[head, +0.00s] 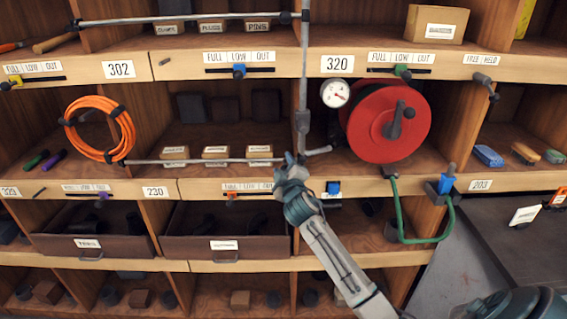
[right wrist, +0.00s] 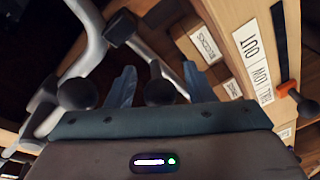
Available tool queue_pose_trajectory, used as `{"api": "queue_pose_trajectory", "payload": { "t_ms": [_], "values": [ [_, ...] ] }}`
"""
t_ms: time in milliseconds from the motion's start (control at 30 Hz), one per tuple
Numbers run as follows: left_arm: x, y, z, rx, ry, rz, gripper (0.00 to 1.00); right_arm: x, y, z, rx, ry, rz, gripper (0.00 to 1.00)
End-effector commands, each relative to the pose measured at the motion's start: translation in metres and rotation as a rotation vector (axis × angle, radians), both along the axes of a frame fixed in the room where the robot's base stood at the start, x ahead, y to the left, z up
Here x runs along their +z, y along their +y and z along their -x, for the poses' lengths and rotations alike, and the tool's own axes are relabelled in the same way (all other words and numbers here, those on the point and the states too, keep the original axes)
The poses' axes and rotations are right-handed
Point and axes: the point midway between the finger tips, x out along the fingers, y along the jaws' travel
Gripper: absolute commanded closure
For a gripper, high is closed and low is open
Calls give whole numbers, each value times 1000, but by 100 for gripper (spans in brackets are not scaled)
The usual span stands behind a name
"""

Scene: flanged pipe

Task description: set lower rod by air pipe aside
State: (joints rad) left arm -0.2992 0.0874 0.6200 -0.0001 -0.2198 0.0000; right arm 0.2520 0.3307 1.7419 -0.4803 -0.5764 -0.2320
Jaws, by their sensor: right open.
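The lower rod (head: 205,161) is a thin grey bar that lies level across the middle shelf front, its right end near the air pipe (head: 303,75). The air pipe is a grey upright tube with a bent foot at the shelf edge. My right gripper (head: 290,163) is at the rod's right end, beside the pipe's foot. In the right wrist view my right gripper (right wrist: 158,84) is open, with a dark round knob (right wrist: 159,93) showing between its blue fingers. Whether the fingers touch it I cannot tell. My left gripper is not in view.
An upper rod (head: 190,19) crosses higher up. An orange hose coil (head: 100,130) hangs left, a red reel (head: 390,124) and a gauge (head: 335,93) stand right. Small labelled boxes (head: 215,152) sit behind the lower rod. A green hose (head: 398,215) hangs below the reel.

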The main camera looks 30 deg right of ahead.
Motion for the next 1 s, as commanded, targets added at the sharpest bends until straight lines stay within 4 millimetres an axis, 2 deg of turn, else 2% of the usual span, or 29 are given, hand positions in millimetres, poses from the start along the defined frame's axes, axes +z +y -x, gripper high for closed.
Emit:
{"api": "queue_pose_trajectory", "payload": {
  "t_ms": [200, 367, 600, 833, 1000],
  "values": [
    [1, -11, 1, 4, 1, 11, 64, 0, -2, -5, 0, 0, -1, 52],
    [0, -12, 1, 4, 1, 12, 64, 0, -2, -5, 0, 0, 0, 54],
    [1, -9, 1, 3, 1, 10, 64, -1, -2, -5, 1, 0, -1, 100],
    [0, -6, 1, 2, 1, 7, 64, -1, 1, -6, 1, -1, -4, 100],
    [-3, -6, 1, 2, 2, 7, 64, -2, 13, -14, 1, -1, -8, 100]
  ]
}}
